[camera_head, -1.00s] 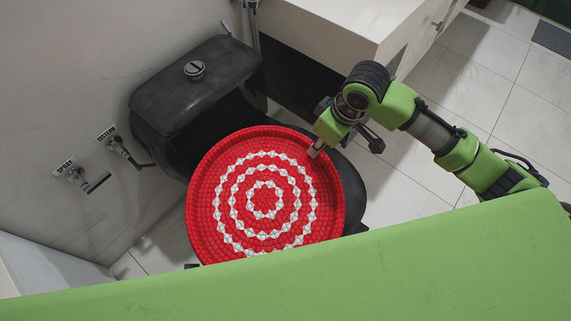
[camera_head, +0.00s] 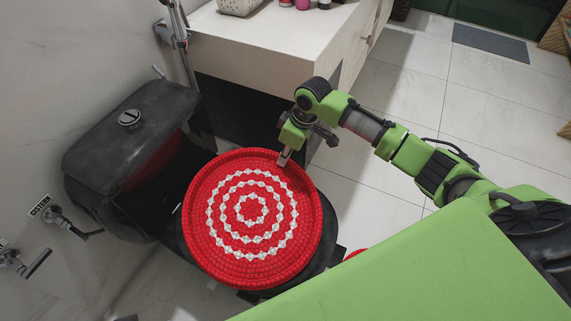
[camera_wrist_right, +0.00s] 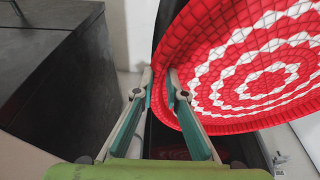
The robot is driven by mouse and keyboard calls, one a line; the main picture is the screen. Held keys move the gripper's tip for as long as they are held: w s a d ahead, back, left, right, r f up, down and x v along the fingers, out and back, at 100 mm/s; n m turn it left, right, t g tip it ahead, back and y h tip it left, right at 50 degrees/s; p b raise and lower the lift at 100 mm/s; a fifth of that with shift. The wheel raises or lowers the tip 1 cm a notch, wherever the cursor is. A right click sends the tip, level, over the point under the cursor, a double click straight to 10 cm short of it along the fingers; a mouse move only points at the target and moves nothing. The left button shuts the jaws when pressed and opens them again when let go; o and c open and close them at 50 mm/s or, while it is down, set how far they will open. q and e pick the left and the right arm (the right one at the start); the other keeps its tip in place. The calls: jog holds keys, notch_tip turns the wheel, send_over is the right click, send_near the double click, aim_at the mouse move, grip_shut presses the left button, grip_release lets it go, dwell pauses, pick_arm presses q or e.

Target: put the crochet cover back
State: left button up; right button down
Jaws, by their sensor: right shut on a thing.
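The crochet cover (camera_head: 203,227) is a round red disc with white rings. In the head view it hangs over the black toilet and hides most of its bowl. My right gripper (camera_head: 285,157) is shut on the cover's far rim. The right wrist view shows the fingers (camera_wrist_right: 160,84) pinching the edge of the cover (camera_wrist_right: 255,75), which is tilted there. The toilet's black tank (camera_head: 125,150) stands at the left with a round button on top, its front reflecting red. I cannot tell whether the cover touches the bowl. My left gripper is not in view.
A white counter (camera_head: 265,45) with a basket (camera_head: 238,6) stands behind the cover. Wall fittings, one labelled CISTERN (camera_head: 40,206), are at the left. Tiled floor (camera_head: 400,90) lies open at the right, with a grey mat (camera_head: 490,43) farther back.

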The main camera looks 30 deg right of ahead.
jog(key=shift+w+d+f, duration=0.25)
jog(key=shift+w+f, duration=0.1)
jog(key=shift+f, duration=0.2)
notch_tip(320, 180, down, 3)
jog(key=shift+b, duration=0.8)
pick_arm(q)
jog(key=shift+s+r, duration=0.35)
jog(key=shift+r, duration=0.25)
pick_arm(e)
jog(key=shift+r, duration=0.1)
jog(key=c, duration=2)
grip_release()
jog(key=shift+c, duration=0.2)
